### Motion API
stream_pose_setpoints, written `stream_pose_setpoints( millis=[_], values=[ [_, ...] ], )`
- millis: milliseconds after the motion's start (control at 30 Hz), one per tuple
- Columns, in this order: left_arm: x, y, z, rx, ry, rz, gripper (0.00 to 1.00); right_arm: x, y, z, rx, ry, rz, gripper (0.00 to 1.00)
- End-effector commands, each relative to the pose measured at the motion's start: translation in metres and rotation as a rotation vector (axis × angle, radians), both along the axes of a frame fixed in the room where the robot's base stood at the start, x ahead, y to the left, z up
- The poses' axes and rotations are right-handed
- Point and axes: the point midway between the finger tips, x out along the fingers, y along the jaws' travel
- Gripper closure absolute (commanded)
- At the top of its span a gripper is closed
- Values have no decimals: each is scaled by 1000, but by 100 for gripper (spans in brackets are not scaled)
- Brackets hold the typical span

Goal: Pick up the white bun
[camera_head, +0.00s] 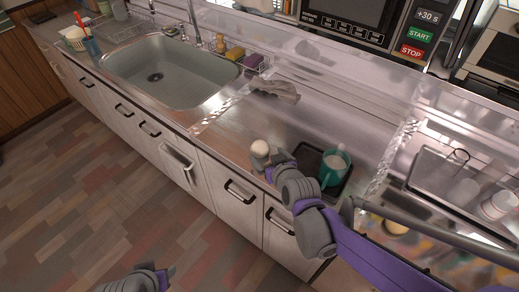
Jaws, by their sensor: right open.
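The white bun (260,148) is a small pale round thing at the counter, left of the dark tray. My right gripper (266,161), on the arm coming in from the right, is at the bun with its jaws open. Its fingers are close around the bun's lower side and partly hide it. I cannot tell whether they touch it. My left gripper (165,274) shows only in part at the bottom edge, low over the floor and far from the bun. Its jaws are too unclear to read.
A dark tray (345,186) with a green mug (331,170) stands just right of the bun. A grey cloth (275,89) lies behind. A sink (165,75) is at the left. Clear panels stand along the counter. The counter left of the bun is free.

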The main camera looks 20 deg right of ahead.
Motion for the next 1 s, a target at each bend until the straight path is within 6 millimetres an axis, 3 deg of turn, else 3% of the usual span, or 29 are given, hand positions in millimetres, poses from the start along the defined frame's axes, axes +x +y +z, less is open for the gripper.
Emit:
stream_pose_setpoints(
  millis=[333,667,1000],
  values=[
    [0,0,-11,0,4,0,50,40,8,-20,0,1,0,0],
    [0,0,-11,0,4,0,50,46,8,-23,0,1,0,0],
    [0,0,-11,0,4,0,50,46,8,-23,0,1,0,61]
  ],
)
